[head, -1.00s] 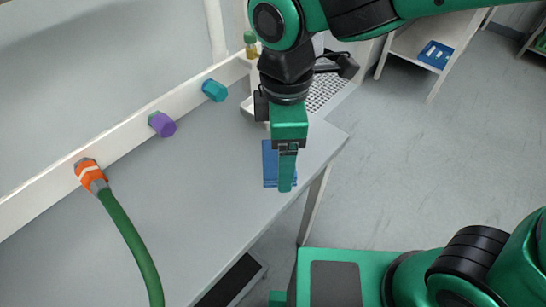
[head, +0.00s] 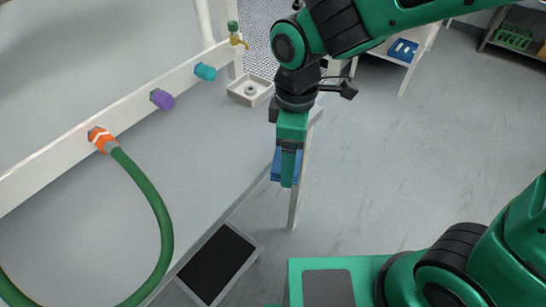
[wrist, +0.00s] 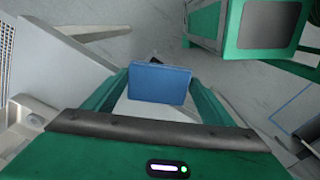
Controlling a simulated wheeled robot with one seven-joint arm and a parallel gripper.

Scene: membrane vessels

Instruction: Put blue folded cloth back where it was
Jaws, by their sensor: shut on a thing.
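The blue folded cloth (wrist: 160,84) is held between the two fingers of my gripper (wrist: 158,92) in the wrist view. In the head view the cloth (head: 274,165) shows partly behind my gripper (head: 288,180), which hides much of it. My gripper points down and is shut on the cloth, at the right edge of the grey bench (head: 215,150) and partly beyond it, over the floor side. Whether the cloth touches anything below cannot be told.
A white rail along the bench carries an orange coupling (head: 101,139) with a green hose (head: 150,195), a purple fitting (head: 162,99) and a teal fitting (head: 205,72). A small tray (head: 250,90) is at the back. A black-topped step (head: 217,262) stands below. Open floor (head: 400,150) lies right.

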